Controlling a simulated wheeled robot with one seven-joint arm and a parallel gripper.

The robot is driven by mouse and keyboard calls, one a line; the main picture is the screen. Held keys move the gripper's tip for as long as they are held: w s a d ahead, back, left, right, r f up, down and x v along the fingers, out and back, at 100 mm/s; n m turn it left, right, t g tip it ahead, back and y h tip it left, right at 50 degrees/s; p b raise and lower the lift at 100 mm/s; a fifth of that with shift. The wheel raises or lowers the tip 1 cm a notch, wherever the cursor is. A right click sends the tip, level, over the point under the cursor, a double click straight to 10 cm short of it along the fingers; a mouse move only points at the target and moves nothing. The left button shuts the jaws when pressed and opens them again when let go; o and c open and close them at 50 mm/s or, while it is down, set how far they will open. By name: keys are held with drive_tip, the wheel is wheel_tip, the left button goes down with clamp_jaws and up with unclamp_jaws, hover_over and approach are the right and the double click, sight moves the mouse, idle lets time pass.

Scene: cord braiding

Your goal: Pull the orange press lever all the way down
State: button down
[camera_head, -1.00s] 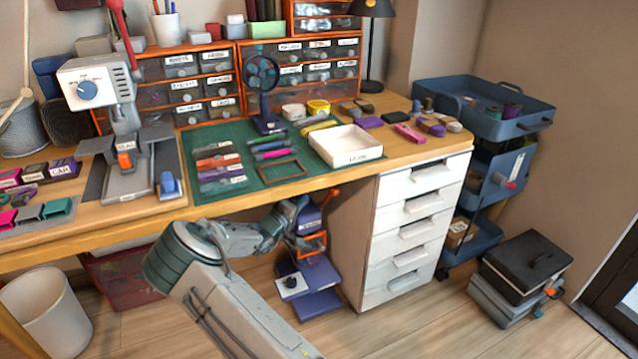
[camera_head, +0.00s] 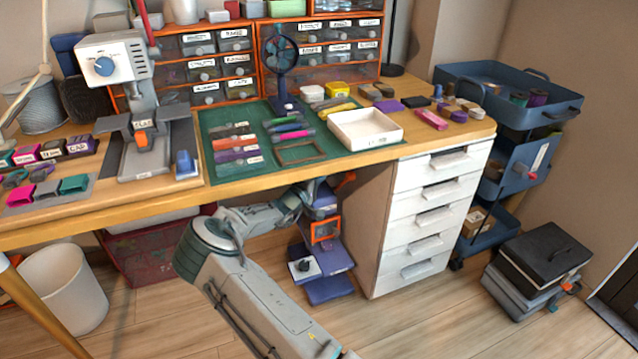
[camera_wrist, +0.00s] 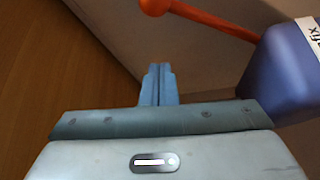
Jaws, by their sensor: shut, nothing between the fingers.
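A purple-blue press (camera_head: 325,205) with an orange square frame stands in the shadow under the desk. Its orange lever (camera_head: 345,181) sticks out at the upper right of the press, close under the desk edge. In the wrist view the lever (camera_wrist: 205,17) crosses the top as a slanted rod with a round knob at its left end. The press body (camera_wrist: 285,70) fills the right side there. My gripper (camera_wrist: 157,70) is shut and empty, apart from the lever, with its fingertips below the knob in the picture. In the head view my gripper overlaps the press and its fingertips are hard to make out.
The desk edge (camera_head: 270,173) hangs over the press. A white drawer unit (camera_head: 425,225) stands close to its right. A dark red bin (camera_head: 150,255) is to the left under the desk. Open wooden floor lies in front.

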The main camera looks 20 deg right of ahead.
drive_tip(key=b, duration=0.2)
hover_over(343, 183)
drive_tip(key=w+a, duration=0.2)
drive_tip(key=a, duration=0.1)
drive_tip(key=shift+s+d+f+b, duration=0.15)
drive_tip(key=shift+s+d, duration=0.1)
drive_tip(key=shift+s, duration=0.75)
drive_tip(key=shift+s+d+r+b, duration=0.1)
drive_tip(key=shift+s+d+b, duration=0.1)
drive_tip(key=shift+s, duration=0.75)
drive_tip(key=shift+f, duration=0.1)
